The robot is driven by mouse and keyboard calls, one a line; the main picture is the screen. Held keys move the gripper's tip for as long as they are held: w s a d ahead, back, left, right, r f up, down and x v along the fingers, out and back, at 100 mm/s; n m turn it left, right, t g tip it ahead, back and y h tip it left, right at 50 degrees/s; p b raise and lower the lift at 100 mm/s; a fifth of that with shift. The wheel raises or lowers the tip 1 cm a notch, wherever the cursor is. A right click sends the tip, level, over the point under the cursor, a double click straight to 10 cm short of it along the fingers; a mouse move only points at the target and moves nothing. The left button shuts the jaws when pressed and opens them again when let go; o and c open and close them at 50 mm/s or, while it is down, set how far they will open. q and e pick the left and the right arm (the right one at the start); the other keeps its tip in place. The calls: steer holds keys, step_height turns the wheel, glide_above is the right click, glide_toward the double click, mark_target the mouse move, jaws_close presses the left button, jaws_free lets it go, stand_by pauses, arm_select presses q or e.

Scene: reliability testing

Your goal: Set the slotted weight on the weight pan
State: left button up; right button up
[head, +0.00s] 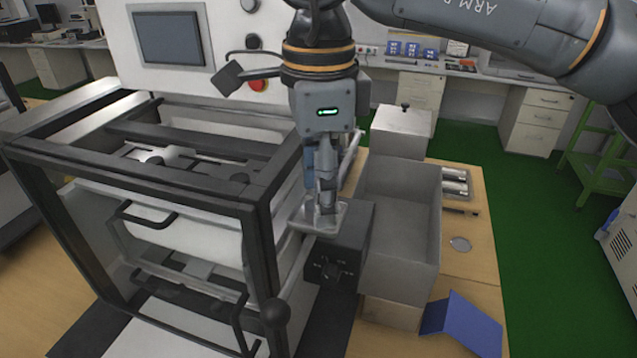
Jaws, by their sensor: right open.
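My right gripper (320,208) points straight down in the middle of the head view. It is open, and its fingertips are at or just above a small pale plate (331,226), which looks like the weight pan. The plate sits beside the black-framed machine, at the top of a dark block. The fingers cover the plate's middle, so I cannot tell whether the slotted weight lies between them or on the plate. My left gripper is not in view.
The black-framed machine (150,180) stands close on the left. A dark block (340,255) and a grey open box (400,230) stand close by the gripper. Silver cylinders (455,188) and a blue angled piece (462,322) are on the bench (475,275) at right.

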step_height(320, 180, up, 12)
stand_by(0.5)
